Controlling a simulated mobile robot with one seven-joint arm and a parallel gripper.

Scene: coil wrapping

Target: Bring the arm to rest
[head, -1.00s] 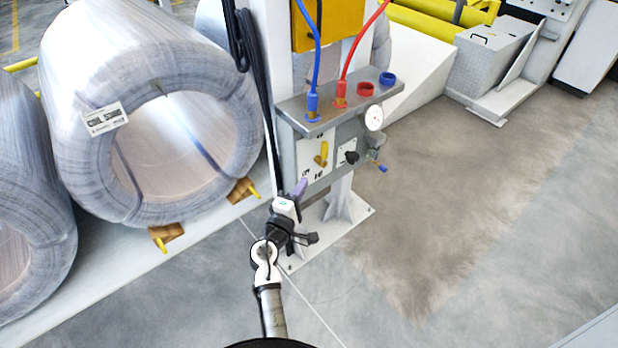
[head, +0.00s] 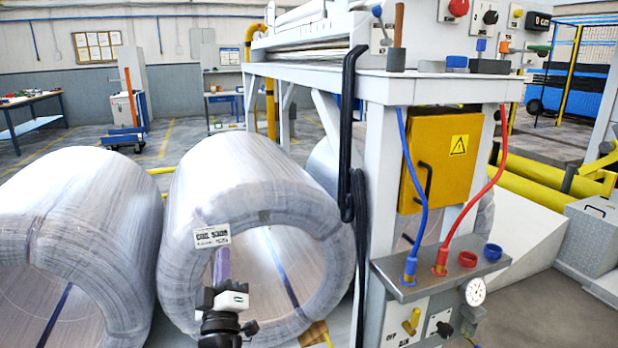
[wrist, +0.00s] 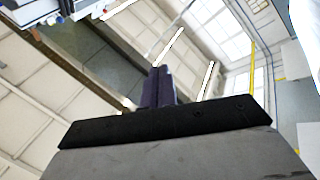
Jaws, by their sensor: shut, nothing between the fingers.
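My gripper (head: 222,266) shows at the bottom of the head view, its purple fingers pointing up in front of a wrapped coil (head: 200,180). In the wrist view the gripper's fingers (wrist: 158,80) stand together, shut and empty, with the ceiling behind them. The rest of my arm below the wrist is cut off by the lower edge of the head view.
A second coil (head: 75,215) lies at left. At right stands a panel post with a grey shelf (head: 425,282), blue hose (head: 407,180), red hose (head: 497,170) and yellow box (head: 440,150). A black cable (head: 350,150) hangs between coil and post.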

